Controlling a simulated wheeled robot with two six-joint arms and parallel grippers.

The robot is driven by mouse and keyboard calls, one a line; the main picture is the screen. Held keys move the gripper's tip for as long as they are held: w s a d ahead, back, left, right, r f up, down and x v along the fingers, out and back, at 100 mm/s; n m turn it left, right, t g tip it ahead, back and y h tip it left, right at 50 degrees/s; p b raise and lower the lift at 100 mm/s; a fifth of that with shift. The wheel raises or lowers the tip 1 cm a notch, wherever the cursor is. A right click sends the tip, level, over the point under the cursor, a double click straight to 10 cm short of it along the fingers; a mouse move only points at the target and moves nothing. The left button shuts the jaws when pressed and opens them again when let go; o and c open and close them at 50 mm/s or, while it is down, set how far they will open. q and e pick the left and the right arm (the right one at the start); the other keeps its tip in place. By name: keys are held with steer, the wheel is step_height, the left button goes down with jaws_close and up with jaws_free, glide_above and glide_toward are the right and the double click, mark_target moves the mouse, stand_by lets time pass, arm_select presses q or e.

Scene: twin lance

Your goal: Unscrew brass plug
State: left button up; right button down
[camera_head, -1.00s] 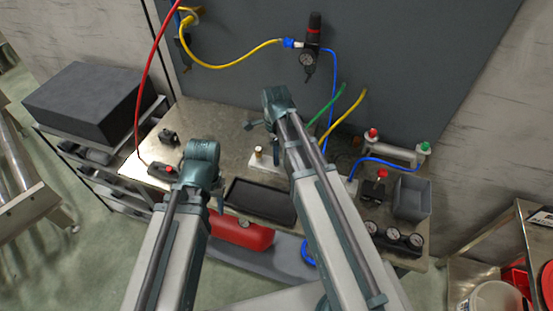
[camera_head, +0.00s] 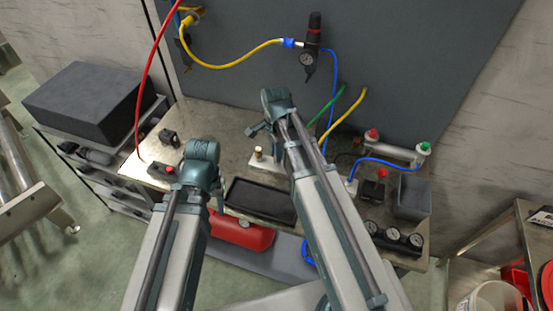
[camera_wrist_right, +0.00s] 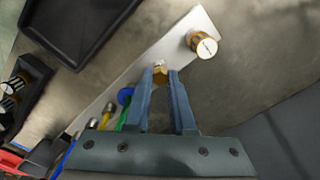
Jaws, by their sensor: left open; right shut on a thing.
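A small brass plug (camera_wrist_right: 160,68) sits between the fingertips of my right gripper (camera_wrist_right: 160,82) in the right wrist view, and the fingers are shut on it. It is at a pale strip-like block (camera_wrist_right: 125,86); I cannot tell how far it is screwed in. A larger brass fitting with a pale marked top (camera_wrist_right: 202,44) stands on the block's end. That fitting also shows in the head view (camera_head: 258,151), just below my right gripper's wrist (camera_head: 256,130). My left gripper (camera_head: 219,204) is open in front of the bench, mostly hidden by its own arm.
A black tray (camera_head: 262,199) lies at the bench's front. Green, yellow and blue hoses run behind my right arm. Gauges (camera_head: 395,236), a grey bin (camera_head: 412,196) and a red-buttoned block (camera_head: 373,188) stand right. A red tank (camera_head: 240,231) is below.

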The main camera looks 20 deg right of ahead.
steer(key=n, duration=0.4)
steer(key=shift+w, duration=0.1)
steer(key=n, duration=0.4)
steer(key=shift+d, duration=0.1)
steer(key=n, duration=0.4)
steer(key=shift+r, duration=0.1)
steer(key=n, duration=0.5)
steer(key=shift+r+p, duration=0.7)
steer(key=shift+p, duration=0.05)
steer(key=shift+r+p, duration=1.5)
